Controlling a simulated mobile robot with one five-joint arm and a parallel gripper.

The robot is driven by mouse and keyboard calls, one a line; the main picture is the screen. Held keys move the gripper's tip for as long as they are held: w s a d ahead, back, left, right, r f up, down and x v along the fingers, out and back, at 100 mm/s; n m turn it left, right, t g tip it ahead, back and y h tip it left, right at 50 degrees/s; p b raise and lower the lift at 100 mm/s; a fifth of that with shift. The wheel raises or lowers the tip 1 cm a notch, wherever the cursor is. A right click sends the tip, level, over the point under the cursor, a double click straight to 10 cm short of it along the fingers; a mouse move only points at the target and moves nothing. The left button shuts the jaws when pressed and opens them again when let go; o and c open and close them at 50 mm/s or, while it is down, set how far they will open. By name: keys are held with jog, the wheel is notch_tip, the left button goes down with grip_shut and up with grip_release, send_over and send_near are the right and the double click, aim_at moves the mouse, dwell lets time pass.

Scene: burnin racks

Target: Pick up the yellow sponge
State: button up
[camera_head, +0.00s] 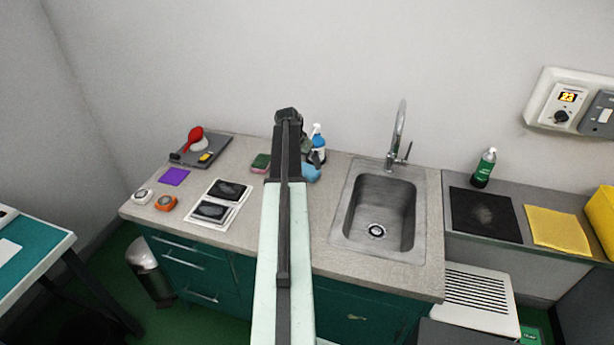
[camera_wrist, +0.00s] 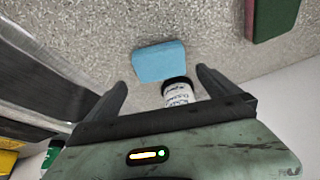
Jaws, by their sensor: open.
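No object is clearly recognisable as a yellow sponge. A small yellow item (camera_head: 205,157) lies on the grey board at the counter's back left; I cannot tell if it is a sponge. A light blue sponge (camera_wrist: 158,62) lies on the counter and shows beyond my gripper (camera_wrist: 162,79) in the wrist view. My gripper is open, with nothing held between its fingers. A green and dark red sponge (camera_wrist: 272,18) lies at the top right there; it is left of my arm in the head view (camera_head: 260,163).
A white-labelled bottle (camera_wrist: 178,92) with a dark cap stands close by my fingers. The sink (camera_head: 350,215) is right of my arm. A yellow cloth (camera_head: 558,230) and a larger yellow object (camera_head: 604,212) are at the far right. Black-and-white prints (camera_head: 213,210) lie left.

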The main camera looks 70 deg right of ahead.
aim_at(307, 169)
jog(key=b+x, duration=0.4)
jog(key=x, duration=0.2)
jog(key=shift+f+b, duration=0.1)
jog(key=shift+b, duration=0.3)
jog(key=shift+c, duration=0.3)
jog(key=c, duration=1.2)
notch_tip(307, 169, up, 10)
jog(key=p, duration=1)
